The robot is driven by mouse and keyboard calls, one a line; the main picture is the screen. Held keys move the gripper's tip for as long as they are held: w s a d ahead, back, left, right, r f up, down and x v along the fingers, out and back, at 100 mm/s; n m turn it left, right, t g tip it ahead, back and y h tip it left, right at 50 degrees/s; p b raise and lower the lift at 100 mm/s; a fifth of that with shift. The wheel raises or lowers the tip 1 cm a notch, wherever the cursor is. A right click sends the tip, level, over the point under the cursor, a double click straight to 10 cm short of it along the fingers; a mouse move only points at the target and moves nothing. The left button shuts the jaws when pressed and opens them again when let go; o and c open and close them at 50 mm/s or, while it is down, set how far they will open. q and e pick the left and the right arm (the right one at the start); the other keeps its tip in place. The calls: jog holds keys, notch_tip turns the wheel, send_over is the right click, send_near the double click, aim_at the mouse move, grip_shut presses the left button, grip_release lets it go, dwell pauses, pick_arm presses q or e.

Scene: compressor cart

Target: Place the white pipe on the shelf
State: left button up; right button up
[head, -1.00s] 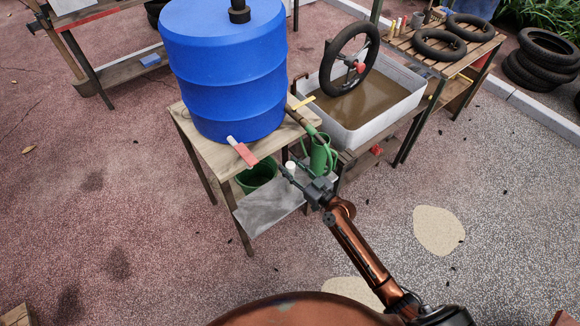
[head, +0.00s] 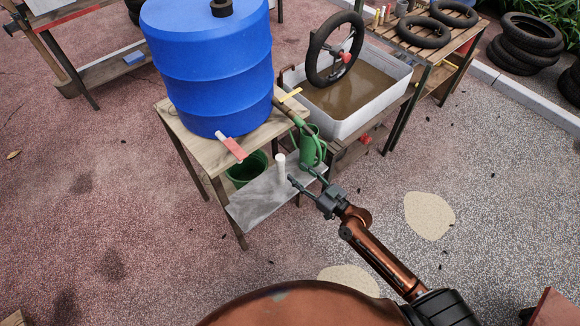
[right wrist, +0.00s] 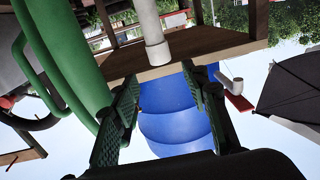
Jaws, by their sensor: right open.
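The white pipe (head: 281,171) stands upright on the grey lower shelf (head: 256,207) of the wooden stand under the blue barrel. My right gripper (head: 301,180) is open and empty, just right of the pipe and apart from it. In the right wrist view, which looks upside down, the pipe (right wrist: 152,28) shows beyond the open fingers (right wrist: 158,108), with nothing between them. My left gripper is not in view.
A green watering can (head: 311,150) stands close behind my right gripper, and a green bucket (head: 247,168) is left of the pipe. The blue barrel (head: 210,70) and its red-handled tap (head: 234,148) are above. The ground to the right is open.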

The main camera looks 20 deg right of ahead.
jog(key=shift+v, duration=0.85)
jog(key=s+d+f+m+g+h, duration=0.1)
jog(key=s+d+f+g+h, duration=0.15)
jog(key=f, duration=0.75)
jog(key=s+d+f+m+g+h, duration=0.1)
jog(key=s+d+f, duration=0.3)
jog(key=f, duration=0.6)
jog(key=s+d+f+m+g+h, duration=0.1)
jog(key=s+d+f+h, duration=0.2)
jog(key=f, duration=0.7)
jog(key=s+d+f+g, duration=0.3)
jog(key=s+f, duration=0.8)
jog(key=f, duration=0.1)
jog(key=s+a+f+g, duration=0.1)
jog(key=s+f+g, duration=0.2)
jog(key=s, duration=1)
jog(key=s+a+f+g, duration=0.2)
jog(key=s+f, duration=0.6)
jog(key=s, duration=0.6)
jog(key=s+a+f+g+h, duration=0.1)
jog(key=s+f+g, duration=0.3)
jog(key=s, duration=0.9)
notch_tip(320, 180, down, 2)
jog(key=shift+s+a, duration=0.25)
jog(key=shift+s, duration=0.1)
